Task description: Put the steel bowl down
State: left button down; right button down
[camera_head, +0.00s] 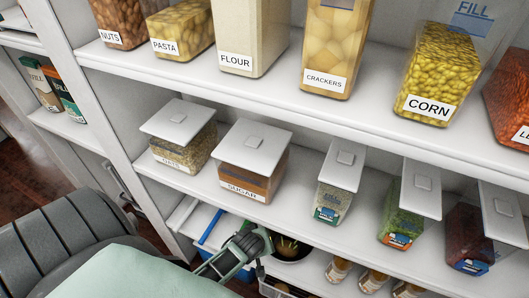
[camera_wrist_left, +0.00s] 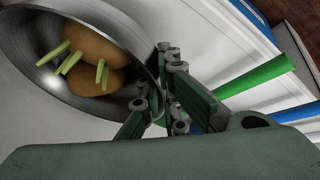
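The steel bowl (camera_wrist_left: 40,84) is at the upper left of the left wrist view, with brown rounded pieces and pale green sticks in it. In the head view the bowl (camera_head: 306,252) is low in the middle, partly hidden behind my left gripper (camera_head: 258,243), at the lower shelf. In the left wrist view my left gripper (camera_wrist_left: 158,88) has its fingers closed about the near rim of the bowl. Whether the bowl's base touches the shelf cannot be told. My right gripper is in neither view.
Blue and green rolls (camera_wrist_left: 257,76) lie beside the bowl on the lower shelf. Small jars (camera_head: 374,280) stand to its right. The shelf above holds lidded containers such as sugar (camera_head: 252,165) and oats (camera_head: 180,145), leaving little headroom.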

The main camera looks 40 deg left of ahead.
pick_arm(q)
jog(key=shift+f, duration=0.8)
jog(key=shift+w+f, duration=0.3)
jog(key=shift+f, duration=0.05)
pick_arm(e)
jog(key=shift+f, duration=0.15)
pick_arm(q)
jog(key=shift+f, duration=0.15)
jog(key=c, duration=2)
grip_release()
jog(key=shift+s, duration=0.15)
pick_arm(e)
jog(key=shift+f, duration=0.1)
